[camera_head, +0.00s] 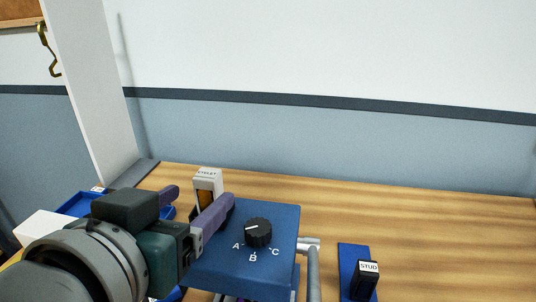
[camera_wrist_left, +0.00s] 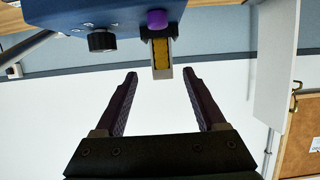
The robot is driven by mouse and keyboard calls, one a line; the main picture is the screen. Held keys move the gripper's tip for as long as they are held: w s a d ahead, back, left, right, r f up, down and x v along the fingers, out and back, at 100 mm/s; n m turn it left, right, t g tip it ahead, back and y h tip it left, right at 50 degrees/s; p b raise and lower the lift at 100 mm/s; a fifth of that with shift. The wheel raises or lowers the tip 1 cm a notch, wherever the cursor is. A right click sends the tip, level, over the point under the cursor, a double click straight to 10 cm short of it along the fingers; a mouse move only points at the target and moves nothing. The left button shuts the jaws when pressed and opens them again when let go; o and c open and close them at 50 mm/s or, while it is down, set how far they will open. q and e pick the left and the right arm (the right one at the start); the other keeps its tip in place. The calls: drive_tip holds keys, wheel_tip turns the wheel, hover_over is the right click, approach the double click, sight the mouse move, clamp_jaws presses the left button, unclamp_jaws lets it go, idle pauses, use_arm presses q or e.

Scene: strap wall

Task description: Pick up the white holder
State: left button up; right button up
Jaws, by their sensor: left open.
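The white holder (camera_head: 208,179) is a small upright white piece with a yellow-brown inset and a small label on top that I cannot read clearly. It stands at the back left edge of the blue dial box, and the purple finger partly covers its lower part. In the left wrist view the holder (camera_wrist_left: 162,73) shows at the top centre, in line with the gap between the fingers. My left gripper (camera_head: 198,197) is open and empty, one purple finger on each side of the holder in the picture. Contact cannot be told. My right gripper is not in view.
The blue box (camera_head: 220,262) carries a black dial (camera_head: 258,233) marked A, B, C. A black block labelled STUD (camera_head: 365,280) sits on a blue base at right. A white post (camera_head: 95,90) rises at left. The wooden table (camera_head: 430,230) is clear at back right.

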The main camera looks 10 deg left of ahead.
sight(204, 188)
use_arm(q)
drive_tip(key=x, duration=0.5)
drive_tip(key=shift+w+a, duration=0.1)
drive_tip(key=shift+w, duration=0.35)
clamp_jaws()
idle(0.3)
